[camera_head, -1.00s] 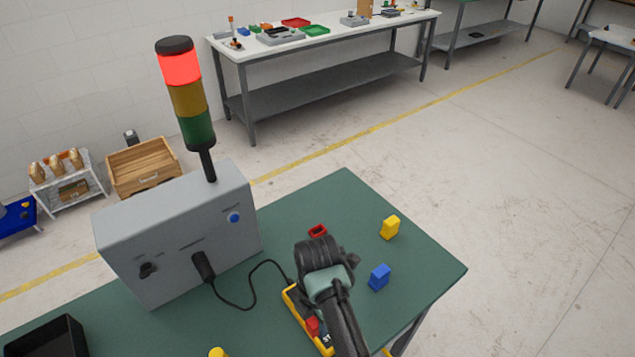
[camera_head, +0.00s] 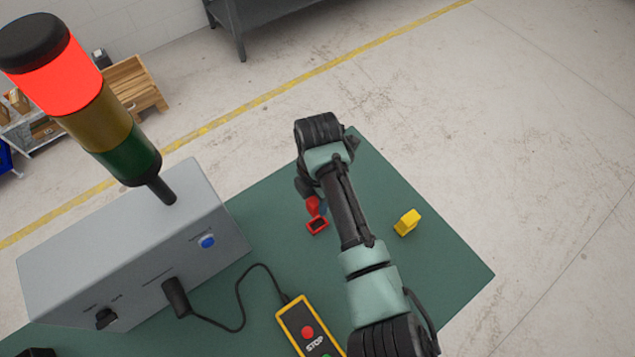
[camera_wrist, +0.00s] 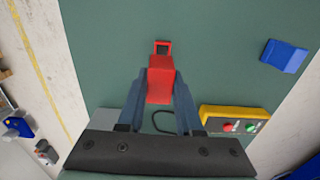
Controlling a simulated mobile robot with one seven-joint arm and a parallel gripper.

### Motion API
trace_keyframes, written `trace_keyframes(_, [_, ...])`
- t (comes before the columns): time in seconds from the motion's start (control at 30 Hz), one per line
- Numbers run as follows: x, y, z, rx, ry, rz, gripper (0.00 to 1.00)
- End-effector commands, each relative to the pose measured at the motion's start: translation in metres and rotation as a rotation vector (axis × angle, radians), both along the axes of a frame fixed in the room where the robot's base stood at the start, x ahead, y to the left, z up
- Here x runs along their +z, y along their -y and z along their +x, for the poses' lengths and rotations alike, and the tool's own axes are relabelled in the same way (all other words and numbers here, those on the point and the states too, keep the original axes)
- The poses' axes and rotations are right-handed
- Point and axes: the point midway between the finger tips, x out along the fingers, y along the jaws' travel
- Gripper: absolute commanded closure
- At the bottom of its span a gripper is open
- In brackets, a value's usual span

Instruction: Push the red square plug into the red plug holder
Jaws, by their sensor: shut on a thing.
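The red square plug (camera_wrist: 161,85) is gripped between the two fingers of my gripper (camera_wrist: 160,95) in the wrist view. The red plug holder (camera_wrist: 163,46), a small open square frame, shows just beyond the plug's far end. In the head view the plug (camera_head: 312,205) hangs under my gripper (camera_head: 306,188), close to the holder (camera_head: 317,226) on the green table. The plug appears just above and behind the holder there. Whether they touch I cannot tell. My arm hides part of the gripper in the head view.
A yellow block (camera_head: 407,222) stands right of my arm. A yellow-edged stop-button box (camera_head: 305,326) is cabled to the grey box (camera_head: 140,255) with the signal light (camera_head: 100,110).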

Motion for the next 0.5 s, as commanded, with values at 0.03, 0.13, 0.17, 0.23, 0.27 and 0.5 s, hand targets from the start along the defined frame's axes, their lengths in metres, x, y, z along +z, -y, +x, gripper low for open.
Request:
trace_keyframes(0.03, [-0.003,0.0,0.0,0.0,0.0,0.0,1.0])
trace_keyframes(0.13, [-0.009,0.0,0.0,0.0,0.0,0.0,1.0])
trace_keyframes(0.17, [-0.011,0.0,0.0,0.0,0.0,0.0,1.0])
trace_keyframes(0.23, [-0.017,0.0,0.0,-0.001,0.001,-0.001,1.0])
trace_keyframes(0.27, [-0.02,0.0,0.0,-0.001,0.001,-0.001,1.0])
trace_keyframes(0.5, [-0.044,0.001,0.0,-0.001,0.001,-0.001,1.0])
